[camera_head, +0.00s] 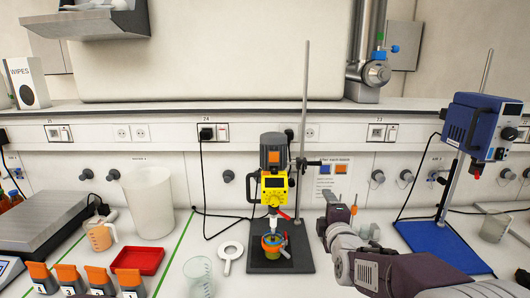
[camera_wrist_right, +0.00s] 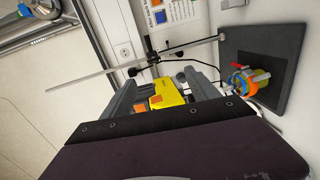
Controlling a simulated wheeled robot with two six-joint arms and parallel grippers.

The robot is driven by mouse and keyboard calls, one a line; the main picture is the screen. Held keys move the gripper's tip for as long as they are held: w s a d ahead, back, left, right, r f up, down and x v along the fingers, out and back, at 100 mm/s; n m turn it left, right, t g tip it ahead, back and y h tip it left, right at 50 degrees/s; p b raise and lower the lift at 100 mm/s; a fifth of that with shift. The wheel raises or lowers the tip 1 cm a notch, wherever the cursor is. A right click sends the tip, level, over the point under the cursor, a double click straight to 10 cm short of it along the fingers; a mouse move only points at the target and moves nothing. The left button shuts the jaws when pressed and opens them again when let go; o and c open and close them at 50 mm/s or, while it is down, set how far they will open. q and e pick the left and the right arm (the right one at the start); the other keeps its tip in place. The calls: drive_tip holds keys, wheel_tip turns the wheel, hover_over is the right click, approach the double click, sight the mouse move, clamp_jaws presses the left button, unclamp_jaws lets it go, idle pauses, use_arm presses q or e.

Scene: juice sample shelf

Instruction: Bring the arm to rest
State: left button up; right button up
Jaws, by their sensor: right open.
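My right arm (camera_head: 385,265) comes in from the lower right in the head view. Its gripper (camera_head: 332,212) is in the air to the right of the yellow stirrer, apart from it. In the right wrist view the two grey fingers (camera_wrist_right: 162,92) stand apart with nothing held between them. The yellow stirrer (camera_head: 274,185) hangs on a stand above a dark base plate (camera_head: 299,264); its yellow body also shows beyond the fingers in the wrist view (camera_wrist_right: 170,95). A small cup with a coloured ring (camera_head: 273,248) stands on the base plate under the stirrer. My left gripper is out of view.
The stand's tall rod (camera_head: 304,100) rises left of my right gripper. A blue device on a stand (camera_head: 478,125) is at the right. A white ring-shaped item (camera_head: 229,252), a clear beaker (camera_head: 198,275) and a red tray (camera_head: 138,261) lie to the left.

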drive_tip(key=s+f+m+g+b, duration=0.2)
drive_tip(key=s+f+m+g, duration=0.2)
drive_tip(key=s+f, duration=0.55)
drive_tip(key=s+f+m+g+b, duration=0.2)
drive_tip(key=s+f+m+g, duration=0.3)
drive_tip(key=f, duration=0.8)
drive_tip(key=s+f+m+g, duration=0.3)
drive_tip(key=s+m, duration=0.1)
drive_tip(key=s, duration=0.4)
drive_tip(key=s+f+m+g, duration=0.3)
drive_tip(key=s+f+m, duration=0.1)
drive_tip(key=s, duration=0.4)
drive_tip(key=shift+s+d+f+m, duration=0.15)
drive_tip(key=shift+s+d+m, duration=0.1)
drive_tip(key=shift+m, duration=0.15)
drive_tip(key=shift+s, duration=0.1)
